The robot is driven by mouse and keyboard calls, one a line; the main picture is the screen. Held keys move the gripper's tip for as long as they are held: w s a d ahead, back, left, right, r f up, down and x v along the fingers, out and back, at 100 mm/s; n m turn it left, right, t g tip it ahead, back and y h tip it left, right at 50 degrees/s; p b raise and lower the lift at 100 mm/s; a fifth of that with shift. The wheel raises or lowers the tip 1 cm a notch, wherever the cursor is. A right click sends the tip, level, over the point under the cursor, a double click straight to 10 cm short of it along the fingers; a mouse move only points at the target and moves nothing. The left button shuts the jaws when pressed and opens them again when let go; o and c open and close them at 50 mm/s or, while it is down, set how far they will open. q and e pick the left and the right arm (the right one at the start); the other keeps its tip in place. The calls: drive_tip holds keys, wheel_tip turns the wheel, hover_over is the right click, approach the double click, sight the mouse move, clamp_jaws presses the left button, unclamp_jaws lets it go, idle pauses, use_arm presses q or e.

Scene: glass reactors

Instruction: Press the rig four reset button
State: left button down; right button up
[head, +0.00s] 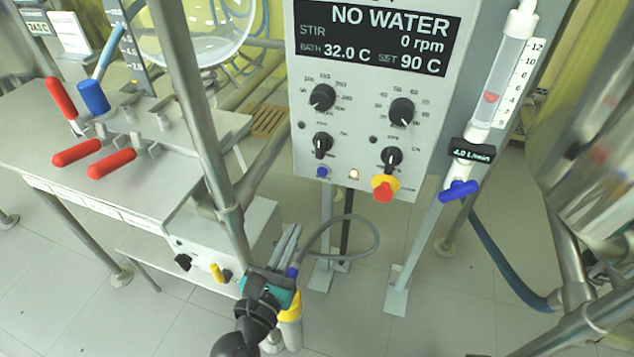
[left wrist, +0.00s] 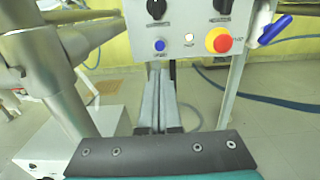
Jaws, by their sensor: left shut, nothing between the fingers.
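A grey control box (head: 310,100) carries a display reading NO WATER. Along its lower edge are a small blue button (head: 323,172), a pale lit button (head: 353,174) and a red emergency knob on a yellow collar (head: 383,188). In the left wrist view the blue button (left wrist: 160,45) is just above my fingertips, with the lit button (left wrist: 189,38) and red knob (left wrist: 219,40) to its right. The button labels are too small to read. My left gripper (head: 293,230) is shut and empty, below the box and apart from it. My right gripper is not in view.
A steel post (head: 195,110) stands left of the box. A flow meter with a blue valve handle (head: 459,191) is at its right. A bench with red-handled valves (head: 110,163) is at the left. A blue hose (head: 505,265) runs at the right. Floor shows below the box.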

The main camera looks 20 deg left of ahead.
sight(322, 173)
use_arm(q)
drive_tip(key=shift+w, duration=0.1)
drive_tip(key=w, duration=1.2)
drive_tip(key=shift+w+d, duration=0.25)
drive_tip(key=shift+w+b, duration=0.3)
drive_tip(key=shift+w, duration=0.35)
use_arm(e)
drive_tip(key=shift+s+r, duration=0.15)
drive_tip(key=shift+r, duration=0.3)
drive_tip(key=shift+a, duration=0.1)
